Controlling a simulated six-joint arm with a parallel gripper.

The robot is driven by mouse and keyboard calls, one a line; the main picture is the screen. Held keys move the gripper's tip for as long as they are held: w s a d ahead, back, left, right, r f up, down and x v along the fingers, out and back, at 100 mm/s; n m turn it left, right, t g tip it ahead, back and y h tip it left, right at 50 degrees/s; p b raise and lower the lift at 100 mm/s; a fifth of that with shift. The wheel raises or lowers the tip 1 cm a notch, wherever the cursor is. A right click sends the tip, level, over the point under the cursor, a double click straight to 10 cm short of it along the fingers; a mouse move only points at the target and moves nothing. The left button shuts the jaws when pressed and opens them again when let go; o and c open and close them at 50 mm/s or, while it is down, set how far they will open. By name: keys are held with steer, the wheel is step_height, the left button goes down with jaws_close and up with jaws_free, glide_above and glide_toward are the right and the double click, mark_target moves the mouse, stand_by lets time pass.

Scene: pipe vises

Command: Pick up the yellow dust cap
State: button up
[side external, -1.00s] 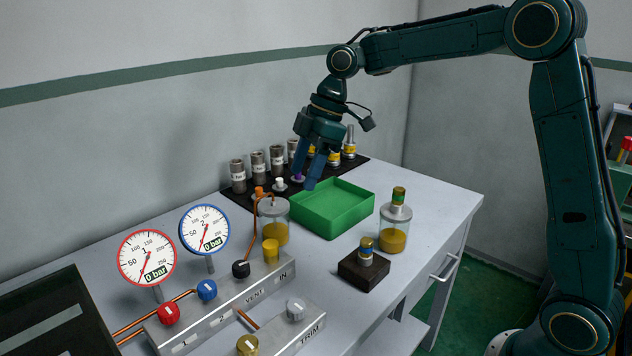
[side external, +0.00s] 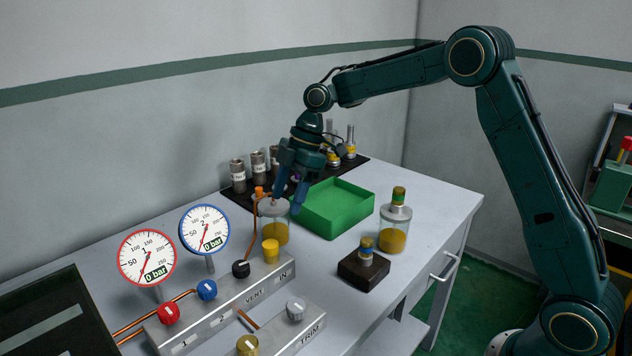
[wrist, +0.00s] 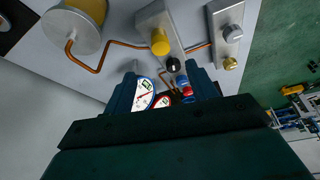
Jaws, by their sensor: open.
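The yellow dust cap (side external: 270,250) sits upright at the IN end of the grey manifold block (side external: 222,306), in front of a jar of yellow fluid. It also shows in the wrist view (wrist: 160,42), above and between my fingers in the picture. My gripper (side external: 287,200) is open and empty. It hangs above and behind the cap, close to the jar lid in the side view, with its fingers pointing down. The gripper also shows in the wrist view (wrist: 162,82), with a finger on each side.
A jar (side external: 273,222) with a copper pipe stands beside the cap. A black knob (side external: 241,268), blue knob (side external: 207,289) and red knob (side external: 169,313) line the manifold. The green tray (side external: 333,220), second jar (side external: 394,240) and dark block (side external: 362,276) stand to the right. Two gauges rise at left.

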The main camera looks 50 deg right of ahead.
mark_target(272, 243)
steer(key=shift+x, duration=5.4)
steer(key=shift+a+r, duration=0.1)
steer(key=c, duration=1.1)
